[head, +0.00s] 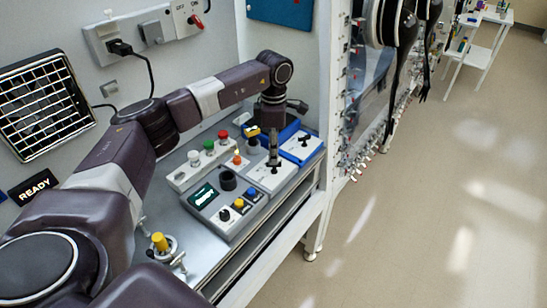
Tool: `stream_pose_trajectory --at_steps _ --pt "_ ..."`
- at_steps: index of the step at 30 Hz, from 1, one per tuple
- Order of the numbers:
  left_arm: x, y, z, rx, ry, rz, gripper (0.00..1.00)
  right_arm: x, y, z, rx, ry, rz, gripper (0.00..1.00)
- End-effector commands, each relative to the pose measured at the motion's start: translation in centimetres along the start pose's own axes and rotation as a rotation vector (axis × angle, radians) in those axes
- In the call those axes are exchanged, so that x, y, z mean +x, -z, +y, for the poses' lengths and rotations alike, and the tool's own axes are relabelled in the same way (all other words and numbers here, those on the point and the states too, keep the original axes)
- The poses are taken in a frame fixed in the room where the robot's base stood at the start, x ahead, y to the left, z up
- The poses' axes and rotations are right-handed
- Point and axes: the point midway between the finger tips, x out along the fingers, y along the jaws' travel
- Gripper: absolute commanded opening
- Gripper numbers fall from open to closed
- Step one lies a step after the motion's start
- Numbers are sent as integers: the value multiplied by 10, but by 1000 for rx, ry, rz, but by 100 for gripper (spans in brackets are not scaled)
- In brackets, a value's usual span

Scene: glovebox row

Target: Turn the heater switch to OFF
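My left arm reaches in from the left, and its gripper (273,158) points down over a white switch plate (262,180) on the bench. The fingertips are at or just above a black switch on that plate; contact and finger gap are too small to tell. Another black switch (304,141) sits on a white-topped blue box (313,150) to the right. No label is readable, so I cannot tell which switch is the heater's. My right gripper is not in view.
A grey control box (229,226) with a small screen, a black knob and coloured buttons stands nearer. A strip with green and red buttons (187,178) lies behind it. A yellow-topped fitting (159,241) stands at the near bench end. Open floor (430,220) lies right.

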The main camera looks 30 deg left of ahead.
Motion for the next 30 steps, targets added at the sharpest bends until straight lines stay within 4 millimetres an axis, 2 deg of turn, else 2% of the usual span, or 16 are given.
stream_pose_trajectory --at_steps 1,6,12,18,30 --pt "-14 -1 1 -1 -4 -3 26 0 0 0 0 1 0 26" --pt "-50 -1 1 -1 -4 -3 26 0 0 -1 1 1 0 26" --pt "-80 0 1 -1 -2 -1 26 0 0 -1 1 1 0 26" --pt "-90 0 0 -1 1 0 26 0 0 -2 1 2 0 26" --pt "-90 0 0 -1 0 0 26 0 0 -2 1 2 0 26"
